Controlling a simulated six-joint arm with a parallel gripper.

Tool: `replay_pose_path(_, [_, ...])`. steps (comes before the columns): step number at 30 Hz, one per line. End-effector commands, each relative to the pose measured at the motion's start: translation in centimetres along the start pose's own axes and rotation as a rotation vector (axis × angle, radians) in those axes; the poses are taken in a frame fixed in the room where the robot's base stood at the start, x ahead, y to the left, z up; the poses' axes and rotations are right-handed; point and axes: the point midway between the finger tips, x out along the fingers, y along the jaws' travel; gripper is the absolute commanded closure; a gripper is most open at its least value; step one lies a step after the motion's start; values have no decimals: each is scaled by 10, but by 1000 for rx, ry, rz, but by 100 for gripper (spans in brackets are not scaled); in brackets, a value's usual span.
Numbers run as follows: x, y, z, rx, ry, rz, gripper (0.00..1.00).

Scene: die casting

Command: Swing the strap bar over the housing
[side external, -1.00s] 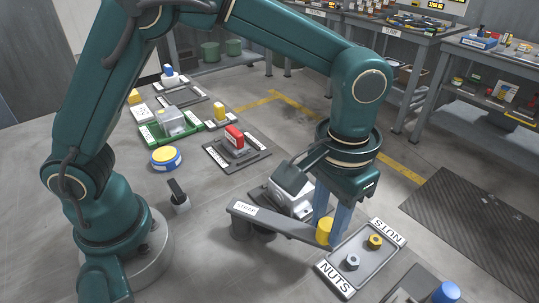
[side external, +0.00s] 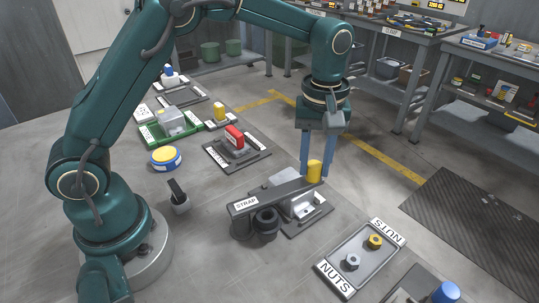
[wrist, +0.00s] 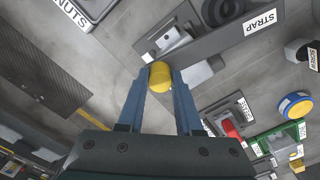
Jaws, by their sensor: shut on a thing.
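The strap bar (side external: 272,196) is a long dark grey bar with a white STRAP label at its left end. A yellow knob (side external: 314,170) stands at the bar's far right end. My gripper (side external: 316,172) has its blue fingers pointing down and shut on the yellow knob. In the wrist view the knob (wrist: 160,77) sits between the fingertips, with the bar (wrist: 215,42) running to the upper right. A black round post (side external: 265,222) stands beside the bar near its labelled end.
A NUTS tray (side external: 345,278) with a yellow nut and a grey nut lies at the front right. A red part (side external: 234,137) sits on a dark plate behind, near a blue and yellow button (side external: 165,157). A short dark lever (side external: 177,192) stands to the left.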

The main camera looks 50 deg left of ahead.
Motion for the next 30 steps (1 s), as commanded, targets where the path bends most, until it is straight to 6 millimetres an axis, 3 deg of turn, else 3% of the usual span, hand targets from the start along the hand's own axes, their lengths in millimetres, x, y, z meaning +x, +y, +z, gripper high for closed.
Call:
replay_pose_path(12, [0, -16, -19, -171, -2, -2, 100])
replay_pose_path(28, [0, -19, -22, -191, 0, -6, 100])
replay_pose_path(29, [0, -20, -22, -191, 0, -6, 54])
replay_pose_path(30, [0, -19, -22, -191, 0, -6, 39])
